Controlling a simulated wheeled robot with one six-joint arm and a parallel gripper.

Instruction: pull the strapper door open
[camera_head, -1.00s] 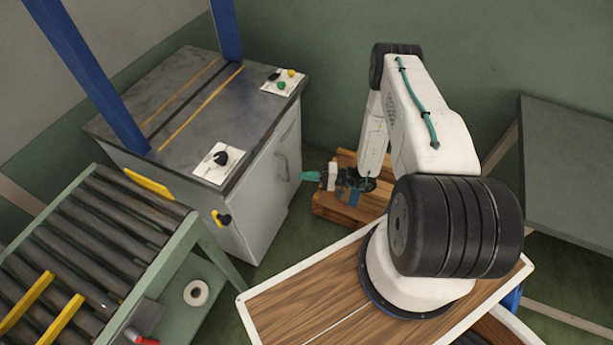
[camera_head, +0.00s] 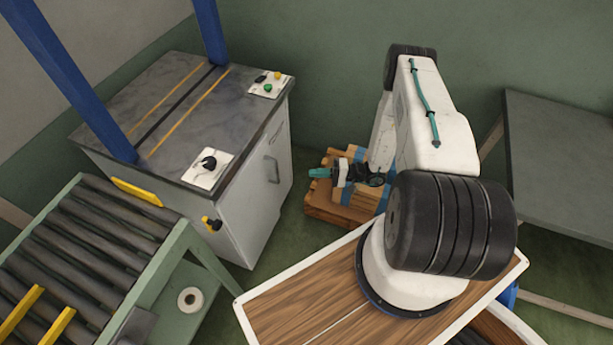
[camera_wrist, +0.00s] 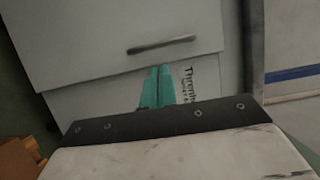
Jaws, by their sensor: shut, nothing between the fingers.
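The strapper is a white cabinet with a dark grey top. Its door (camera_head: 252,205) is on the side facing my arm and looks flush with the cabinet; I see no clear gap. The bar handle (camera_head: 272,169) is on the door and also shows in the wrist view (camera_wrist: 162,44), above my fingertips. My gripper (camera_head: 318,173) has teal fingers shut together, with nothing between them. It is to the right of the handle and apart from it. In the wrist view the fingers (camera_wrist: 157,86) point toward the door edge, beside dark lettering (camera_wrist: 188,84).
A roller conveyor (camera_head: 85,245) stands at the left of the strapper. A yellow-and-black knob (camera_head: 212,223) sticks out near the cabinet's front corner. A wooden pallet (camera_head: 335,208) is on the floor beneath my gripper. A grey table (camera_head: 560,150) is at the right.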

